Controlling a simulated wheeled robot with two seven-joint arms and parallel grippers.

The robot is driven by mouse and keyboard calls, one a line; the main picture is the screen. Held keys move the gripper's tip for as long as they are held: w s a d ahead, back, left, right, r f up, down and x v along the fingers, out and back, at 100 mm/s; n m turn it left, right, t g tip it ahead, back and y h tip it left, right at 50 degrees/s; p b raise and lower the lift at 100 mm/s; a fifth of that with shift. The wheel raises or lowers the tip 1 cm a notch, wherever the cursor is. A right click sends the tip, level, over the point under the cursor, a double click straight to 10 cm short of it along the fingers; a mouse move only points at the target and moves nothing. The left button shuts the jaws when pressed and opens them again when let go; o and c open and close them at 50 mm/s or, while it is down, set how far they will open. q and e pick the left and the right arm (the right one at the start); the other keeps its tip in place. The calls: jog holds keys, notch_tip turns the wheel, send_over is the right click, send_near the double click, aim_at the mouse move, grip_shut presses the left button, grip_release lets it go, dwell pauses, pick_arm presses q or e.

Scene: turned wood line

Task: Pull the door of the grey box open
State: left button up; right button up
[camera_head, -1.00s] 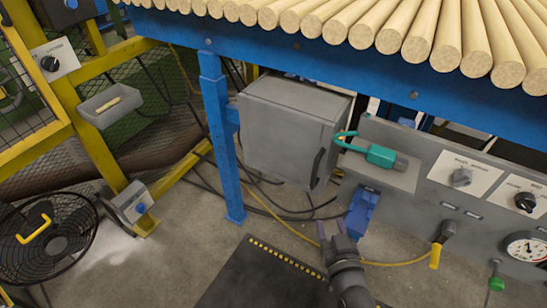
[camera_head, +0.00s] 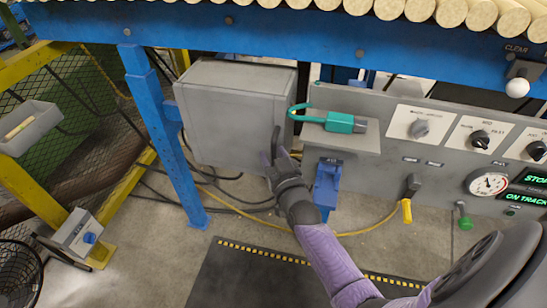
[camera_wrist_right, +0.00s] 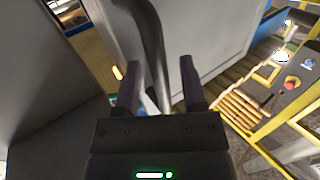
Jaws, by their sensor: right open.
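The grey box (camera_head: 235,115) hangs under the blue beam at upper left of centre in the head view. Its door looks shut, and a dark upright handle (camera_head: 276,138) sits near the door's right edge. My right gripper (camera_head: 273,160) is at the handle's lower end. In the right wrist view, my right gripper (camera_wrist_right: 160,80) has its two fingers apart, and the dark curved handle (camera_wrist_right: 150,42) lies ahead, roughly between them. Whether the fingers touch the handle cannot be told. My left gripper is not in view.
A green padlock (camera_head: 335,121) lies on a grey ledge just right of the box. A blue post (camera_head: 160,135) stands left of it. A control panel (camera_head: 400,165) with knobs and a gauge extends right. A yellow cable (camera_head: 365,230) runs along the floor.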

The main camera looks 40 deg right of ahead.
grip_shut()
dwell(0.8)
dwell(0.4)
